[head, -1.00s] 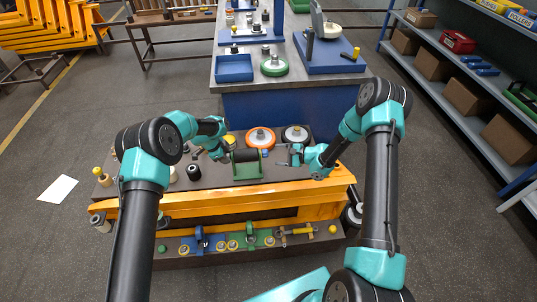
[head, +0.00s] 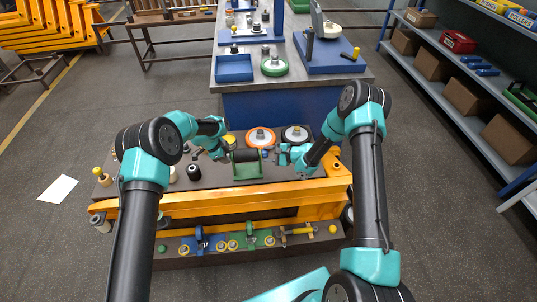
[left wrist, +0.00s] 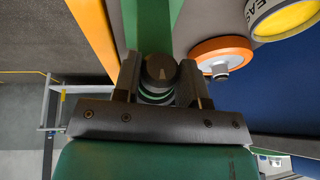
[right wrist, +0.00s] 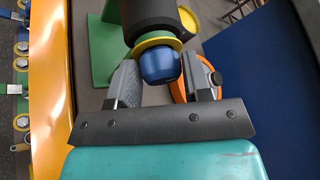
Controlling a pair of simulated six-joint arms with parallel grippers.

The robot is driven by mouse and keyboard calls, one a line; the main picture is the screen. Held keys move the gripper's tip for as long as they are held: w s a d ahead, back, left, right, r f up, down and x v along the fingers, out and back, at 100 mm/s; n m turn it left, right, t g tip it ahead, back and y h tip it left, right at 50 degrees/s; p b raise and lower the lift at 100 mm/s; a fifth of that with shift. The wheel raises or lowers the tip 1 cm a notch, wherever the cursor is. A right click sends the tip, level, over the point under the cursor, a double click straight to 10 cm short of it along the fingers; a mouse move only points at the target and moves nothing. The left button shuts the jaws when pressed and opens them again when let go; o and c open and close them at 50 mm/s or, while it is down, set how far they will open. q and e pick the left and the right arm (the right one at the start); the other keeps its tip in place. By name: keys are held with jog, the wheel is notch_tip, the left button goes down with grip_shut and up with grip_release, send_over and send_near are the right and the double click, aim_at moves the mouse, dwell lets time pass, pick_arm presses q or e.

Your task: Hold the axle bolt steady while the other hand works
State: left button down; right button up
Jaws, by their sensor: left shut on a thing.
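A dark roller (head: 246,155) lies across a green stand (head: 248,171) on the workbench; it also shows in the right wrist view (right wrist: 150,14). My left gripper (head: 229,153) is at the roller's left end. In the left wrist view its jaws are shut on the dark round head of the axle bolt (left wrist: 160,69), with a pale and green ring below it. My right gripper (head: 277,155) is at the roller's right end. In the right wrist view its open fingers straddle a blue nut (right wrist: 160,66) against a yellow washer (right wrist: 158,46). Contact with the nut is unclear.
An orange-rimmed wheel (head: 261,137) and a dark wheel (head: 295,134) lie behind the roller. A black knob-like part (head: 193,172) stands left of the stand. A lower shelf in front holds a hammer (head: 297,231) and several small parts. The bench's orange beam (head: 230,201) runs along the front.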

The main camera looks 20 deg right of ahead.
jog(key=c, duration=0.4)
jog(key=shift+n+t, duration=0.3)
jog(key=shift+n, duration=0.2)
jog(key=shift+c, duration=0.2)
jog(key=o, duration=0.9)
jog(key=shift+o, duration=0.2)
jog(key=shift+s, duration=0.1)
jog(key=v, duration=1.1)
jog(key=shift+s+d, duration=0.25)
jog(key=shift+d, duration=0.1)
